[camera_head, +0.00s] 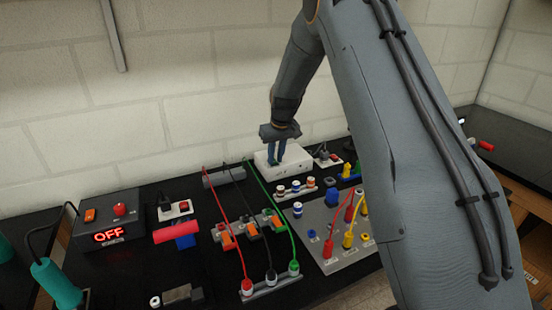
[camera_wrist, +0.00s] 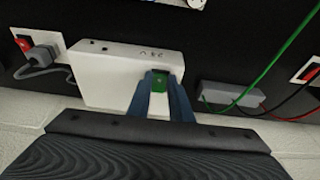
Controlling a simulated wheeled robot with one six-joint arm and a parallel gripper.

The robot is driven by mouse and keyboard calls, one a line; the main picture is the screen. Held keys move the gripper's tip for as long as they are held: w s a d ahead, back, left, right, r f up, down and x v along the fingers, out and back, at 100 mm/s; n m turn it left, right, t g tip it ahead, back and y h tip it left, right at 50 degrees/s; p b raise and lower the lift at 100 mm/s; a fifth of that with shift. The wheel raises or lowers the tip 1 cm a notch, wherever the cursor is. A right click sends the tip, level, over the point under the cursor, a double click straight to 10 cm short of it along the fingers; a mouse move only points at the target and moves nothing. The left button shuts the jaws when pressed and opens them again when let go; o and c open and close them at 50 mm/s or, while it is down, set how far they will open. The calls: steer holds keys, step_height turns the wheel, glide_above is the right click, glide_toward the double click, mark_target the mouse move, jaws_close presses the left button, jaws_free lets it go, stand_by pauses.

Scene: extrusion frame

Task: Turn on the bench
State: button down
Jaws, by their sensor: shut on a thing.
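The bench is a black worktop (camera_head: 135,270) carrying electrical parts. At its left a dark box (camera_head: 108,222) shows a red lit "OFF" display (camera_head: 108,235), with an orange switch (camera_head: 90,215) and a red button (camera_head: 119,210) on top. A white box (camera_head: 295,157) stands at the back near the wall; it also shows in the wrist view (camera_wrist: 108,75). My gripper (camera_head: 277,152) is down at the white box. In the wrist view its blue fingers are shut on a small green part (camera_wrist: 158,83) at the box's edge. The fingers partly hide that part.
A grey block (camera_head: 224,177) with red, black and green cables lies left of the white box. A plug in a socket (camera_head: 326,157) is close on its right. A grey panel (camera_head: 340,235) with red and yellow leads stands in front. My arm hides the right side.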

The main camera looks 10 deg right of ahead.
steer(key=shift+w+a+g+b, duration=0.1)
steer(key=shift+w+g+b, duration=0.2)
steer(key=shift+g+b, duration=0.25)
steer(key=shift+r+g+b, duration=0.1)
steer(key=shift+g+b, duration=0.25)
steer(key=shift+b, duration=0.1)
steer(key=c, duration=1.6)
jaws_free()
steer(key=shift+r, duration=0.15)
steer(key=shift+s+r+b, duration=0.2)
steer(key=shift+r+b, duration=0.5)
steer(key=shift+r, duration=1.2)
steer(key=shift+s+r+b, duration=0.2)
steer(key=shift+r+b, duration=0.5)
steer(key=shift+r, duration=1.2)
